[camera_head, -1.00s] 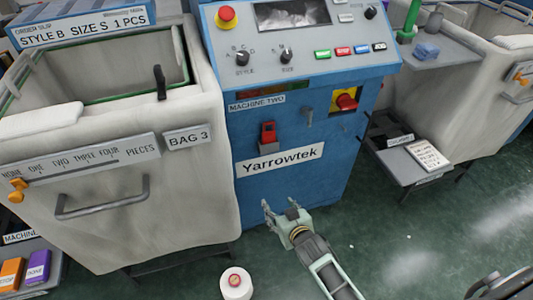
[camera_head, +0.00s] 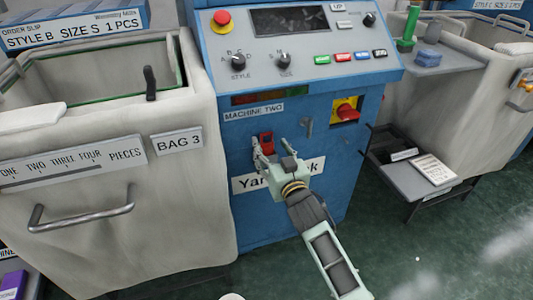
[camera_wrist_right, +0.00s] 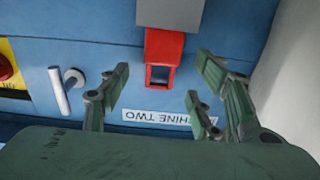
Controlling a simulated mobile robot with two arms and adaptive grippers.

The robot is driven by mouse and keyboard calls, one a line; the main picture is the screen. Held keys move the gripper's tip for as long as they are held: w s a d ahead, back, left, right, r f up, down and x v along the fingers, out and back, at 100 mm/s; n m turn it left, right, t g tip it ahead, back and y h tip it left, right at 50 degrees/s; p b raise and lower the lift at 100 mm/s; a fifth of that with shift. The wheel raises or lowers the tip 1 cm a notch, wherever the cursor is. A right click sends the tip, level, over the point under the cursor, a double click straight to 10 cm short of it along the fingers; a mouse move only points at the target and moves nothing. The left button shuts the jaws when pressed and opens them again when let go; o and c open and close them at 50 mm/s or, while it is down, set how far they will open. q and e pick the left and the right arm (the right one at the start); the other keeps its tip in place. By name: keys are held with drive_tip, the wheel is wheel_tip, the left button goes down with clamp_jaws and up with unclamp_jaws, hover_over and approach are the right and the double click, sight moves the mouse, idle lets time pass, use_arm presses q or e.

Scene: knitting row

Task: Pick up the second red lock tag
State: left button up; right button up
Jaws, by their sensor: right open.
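A red lock tag (camera_head: 265,140) is on the blue front of machine two, below its "MACHINE TWO" label. In the right wrist view, the red lock tag (camera_wrist_right: 164,48) shows a window-like opening and meets a grey block. My right gripper (camera_head: 272,150) is open just in front of the panel and partly covers the tag's lower part in the head view. My left gripper is not in view.
A grey lever (camera_head: 307,127) sticks out right of the tag; a red knob on a yellow plate (camera_head: 347,110) is further right. A cloth bag with a handle (camera_head: 80,212) stands left, a low shelf (camera_head: 408,180) right. Green floor is open at lower right.

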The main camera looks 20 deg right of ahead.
sight(265, 116)
drive_tip(key=shift+w+a, duration=0.1)
drive_tip(key=shift+w, duration=0.85)
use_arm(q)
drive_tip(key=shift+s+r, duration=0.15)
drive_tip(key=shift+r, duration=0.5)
use_arm(e)
drive_tip(key=c, duration=1.1)
drive_tip(key=shift+r, duration=0.4)
wheel_tip(265, 116, up, 7)
drive_tip(key=shift+f+p, duration=0.15)
drive_tip(key=shift+p, duration=1)
use_arm(q)
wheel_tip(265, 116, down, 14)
drive_tip(key=p, duration=0.1)
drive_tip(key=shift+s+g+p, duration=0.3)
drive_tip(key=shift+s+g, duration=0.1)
use_arm(e)
drive_tip(key=s, duration=1.8)
drive_tip(key=shift+d+f, duration=0.25)
drive_tip(key=shift+d, duration=0.1)
